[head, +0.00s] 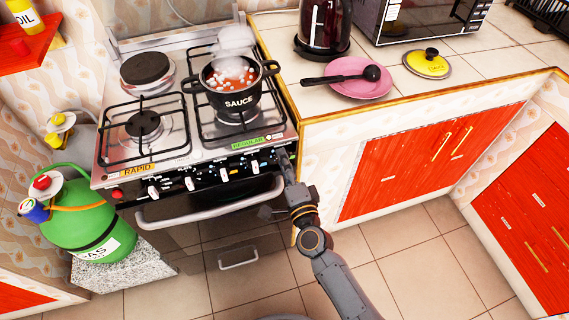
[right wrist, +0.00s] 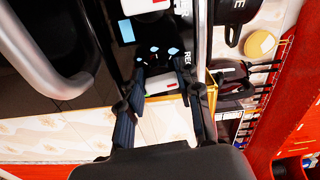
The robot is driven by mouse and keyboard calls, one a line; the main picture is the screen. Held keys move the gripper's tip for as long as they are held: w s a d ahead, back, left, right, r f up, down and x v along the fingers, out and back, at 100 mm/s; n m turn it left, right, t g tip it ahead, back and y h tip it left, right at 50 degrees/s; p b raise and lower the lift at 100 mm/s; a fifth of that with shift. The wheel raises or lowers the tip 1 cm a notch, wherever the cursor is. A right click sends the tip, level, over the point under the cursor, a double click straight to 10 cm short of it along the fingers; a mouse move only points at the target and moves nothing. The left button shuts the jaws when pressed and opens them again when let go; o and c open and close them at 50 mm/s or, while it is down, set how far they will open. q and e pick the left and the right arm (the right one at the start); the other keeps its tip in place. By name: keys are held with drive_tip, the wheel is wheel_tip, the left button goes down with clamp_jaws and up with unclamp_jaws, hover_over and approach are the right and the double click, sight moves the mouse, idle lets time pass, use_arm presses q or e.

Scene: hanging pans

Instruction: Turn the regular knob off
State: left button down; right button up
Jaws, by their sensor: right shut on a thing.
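The stove (head: 195,160) has a black front panel with a row of white knobs. A green REGULAR label (head: 248,143) lies at the front right of its top, and a yellow RAPID label (head: 138,168) at the front left. My right gripper (head: 284,160) is at the right end of the panel and covers the knob there in the head view. My left gripper is not in view.
A steaming black SAUCE pot (head: 238,88) stands on a right burner. The oven handle (head: 210,203) sticks out below the knobs. A counter with a pink plate and ladle (head: 345,78) is to the right. A green gas cylinder (head: 80,220) stands left. The floor in front is clear.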

drive_tip(key=shift+m, duration=0.7)
drive_tip(key=o, duration=1.2)
drive_tip(key=shift+c, duration=0.2)
drive_tip(key=shift+s, duration=0.1)
drive_tip(key=v, duration=1.2)
